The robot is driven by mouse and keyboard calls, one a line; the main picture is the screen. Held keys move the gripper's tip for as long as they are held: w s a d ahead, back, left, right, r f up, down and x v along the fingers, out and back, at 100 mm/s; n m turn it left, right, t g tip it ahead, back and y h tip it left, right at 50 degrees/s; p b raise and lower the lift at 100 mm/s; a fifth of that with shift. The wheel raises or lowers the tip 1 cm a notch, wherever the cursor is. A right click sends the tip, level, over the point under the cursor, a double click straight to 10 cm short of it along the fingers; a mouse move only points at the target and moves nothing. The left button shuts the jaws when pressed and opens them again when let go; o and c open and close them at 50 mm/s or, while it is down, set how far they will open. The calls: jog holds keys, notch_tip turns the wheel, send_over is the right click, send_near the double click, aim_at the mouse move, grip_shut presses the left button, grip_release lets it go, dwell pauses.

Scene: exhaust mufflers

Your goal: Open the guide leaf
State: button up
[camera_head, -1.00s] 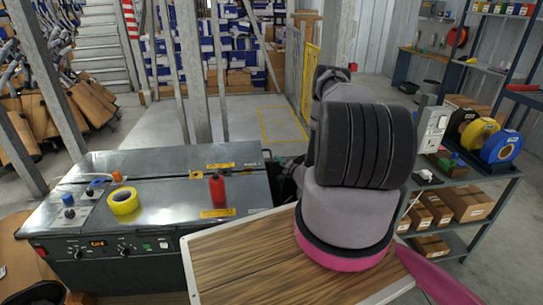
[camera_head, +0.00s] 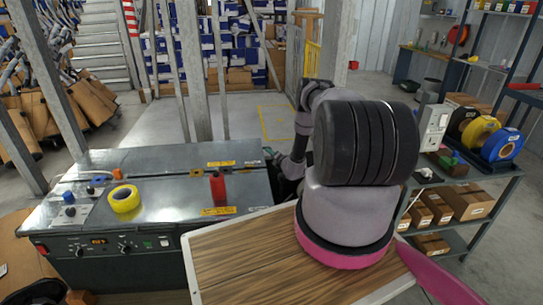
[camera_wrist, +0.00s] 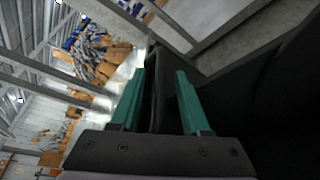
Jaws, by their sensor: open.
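My gripper (camera_wrist: 160,74) is open, with two green fingers apart in the wrist view. A dark upright part (camera_wrist: 157,90) shows between the fingers; whether it is the guide leaf, and whether the fingers touch it, I cannot tell. In the head view my gripper (camera_head: 290,166) is low beside the right end of the dark metal-topped machine (camera_head: 160,165), partly hidden by my arm. No guide leaf can be clearly made out in the head view.
A yellow tape roll (camera_head: 124,198) and a red bottle (camera_head: 218,188) stand on the machine top. A wooden board (camera_head: 240,255) lies in front, below my arm. A shelf with boxes (camera_head: 470,200) stands at the right. The floor behind the machine is clear.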

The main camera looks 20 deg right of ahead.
grip_shut()
dwell(1.4)
